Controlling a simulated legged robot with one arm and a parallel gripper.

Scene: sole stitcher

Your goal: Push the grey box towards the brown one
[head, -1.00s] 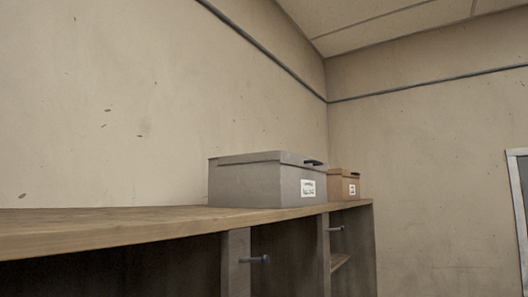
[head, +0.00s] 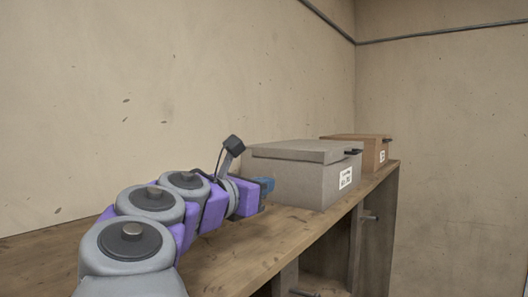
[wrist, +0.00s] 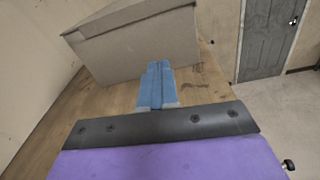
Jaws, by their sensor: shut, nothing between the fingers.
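The grey box (head: 302,178), with a lid, a white label and a dark handle, stands on the wooden shelf top. The brown box (head: 371,149) stands beyond it, near the far end, also with a label. In the head view the grey box hides part of the brown one. My gripper (head: 267,185) is low over the shelf, at the near side of the grey box. In the wrist view my blue fingers (wrist: 157,76) are together and empty, pointing at the grey box's side (wrist: 143,45). I cannot tell whether they touch it.
The wooden shelf top (head: 235,255) has bare room at its near end. Its front edge drops to open compartments. A wall (head: 180,80) runs along the back. A grey door (wrist: 268,38) shows at the right in the wrist view.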

